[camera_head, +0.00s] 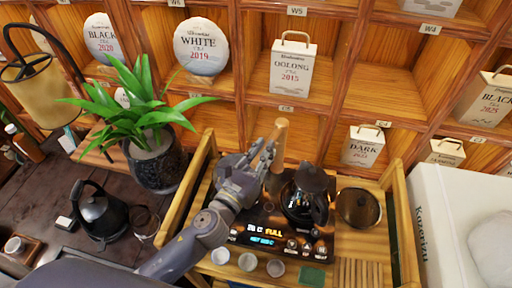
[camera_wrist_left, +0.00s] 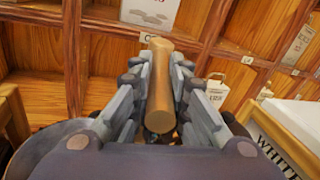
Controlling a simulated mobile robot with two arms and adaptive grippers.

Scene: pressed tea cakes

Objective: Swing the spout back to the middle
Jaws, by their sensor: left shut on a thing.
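The spout (camera_head: 280,133) shows as a light wooden, rounded bar rising at the back of the black tea station (camera_head: 262,226), which has a lit display. It stands left of the glass pot (camera_head: 305,204) with the dark lid. In the left wrist view the wooden bar (camera_wrist_left: 160,103) lies lengthwise between my fingers. My left gripper (camera_head: 265,154) is shut on it, with fingers on both sides (camera_wrist_left: 160,78). The lower part of the spout is hidden behind the gripper and hand. My right gripper is not in view.
A potted plant (camera_head: 153,165) and a black kettle (camera_head: 99,213) stand left of the wooden tray frame (camera_head: 190,187). A round dark-topped vessel (camera_head: 358,208) stands right of the pot. Several small cups (camera_head: 247,262) line the front. Shelves with tea boxes (camera_head: 292,70) rise behind.

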